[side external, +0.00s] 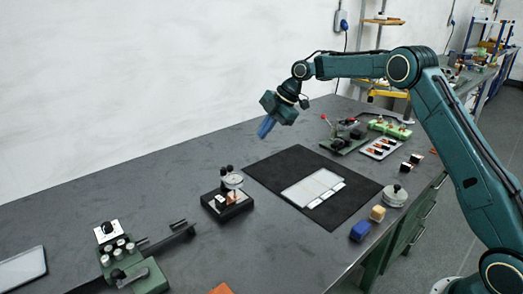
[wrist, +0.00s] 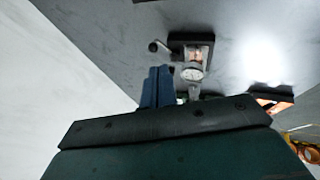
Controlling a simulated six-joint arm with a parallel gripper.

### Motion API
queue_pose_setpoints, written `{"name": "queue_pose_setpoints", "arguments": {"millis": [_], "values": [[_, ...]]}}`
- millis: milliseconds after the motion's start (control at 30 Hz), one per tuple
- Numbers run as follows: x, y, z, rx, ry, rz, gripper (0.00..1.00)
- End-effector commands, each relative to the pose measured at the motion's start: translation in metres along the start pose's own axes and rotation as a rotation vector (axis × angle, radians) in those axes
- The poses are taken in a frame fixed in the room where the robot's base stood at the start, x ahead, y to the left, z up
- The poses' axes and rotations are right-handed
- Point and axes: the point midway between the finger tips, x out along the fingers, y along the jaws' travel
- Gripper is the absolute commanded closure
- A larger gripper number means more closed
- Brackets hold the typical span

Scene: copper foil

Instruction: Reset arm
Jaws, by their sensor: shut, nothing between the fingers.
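My gripper (side external: 266,127) hangs in the air above the back of the grey workbench (side external: 130,196), left of the black mat. Its blue fingers are together and hold nothing, and they point down and slightly left. In the wrist view the shut fingers (wrist: 157,87) show at the middle, in front of the bench top. My arm reaches in from the right side, with its upper part raised over the bench.
A dial gauge stand (side external: 231,190) stands below and left of my gripper. A black mat (side external: 262,172) bears white plates (side external: 313,187). The air around my gripper is clear.

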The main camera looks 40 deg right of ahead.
Motion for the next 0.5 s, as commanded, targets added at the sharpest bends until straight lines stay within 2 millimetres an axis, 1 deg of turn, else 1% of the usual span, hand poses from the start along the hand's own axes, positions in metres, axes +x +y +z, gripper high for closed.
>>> {"name": "queue_pose_setpoints", "arguments": {"millis": [167,267,500], "values": [[-0.025,-0.005,-0.018,0.074,-0.023,0.012,1.0],[-0.043,-0.012,-0.031,0.137,-0.04,0.02,1.0],[-0.087,-0.037,-0.063,0.307,-0.082,0.048,1.0]]}}
